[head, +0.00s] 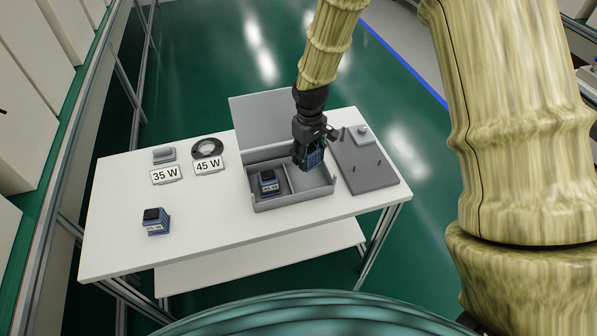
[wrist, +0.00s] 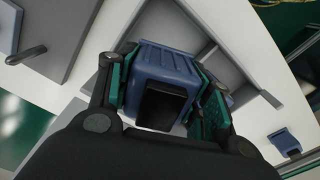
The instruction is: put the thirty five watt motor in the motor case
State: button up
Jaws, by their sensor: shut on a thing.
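My gripper (head: 308,160) is shut on a blue motor (head: 315,158) with a black block on it. The held motor also shows between the green finger pads in the wrist view (wrist: 165,68); I can read no label on it. The grey motor case (head: 290,200) has its lid (head: 262,118) standing open at the back. The held motor is over the case's right compartment; whether it touches the floor is hidden. Another blue motor (head: 268,184) sits in the left compartment. A third blue motor (head: 156,224) stands on the table at the left. Their labels are too small to read surely.
The white table (head: 210,245) has a 35 W sign (head: 165,175) by a small grey block (head: 164,154), and a 45 W sign (head: 208,166) by a black ring (head: 207,145). A grey plate with pegs (head: 370,178) lies close right of the case. The front left of the table is mostly clear.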

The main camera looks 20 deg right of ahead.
aim_at(308, 180)
notch_tip(308, 180, down, 4)
jog(key=shift+w+d+r+p, duration=0.1)
jog(key=shift+w+p, duration=0.05)
jog(key=shift+p, duration=0.2)
jog(key=shift+s+f, duration=0.2)
jog(key=shift+f, duration=0.15)
jog(key=shift+f+p, duration=0.5)
jog(key=shift+f, duration=1.35)
jog(key=shift+f, duration=0.1)
jog(key=o, duration=1.1)
jog(key=shift+r+b, duration=1.45)
jog(key=shift+r, duration=4.65)
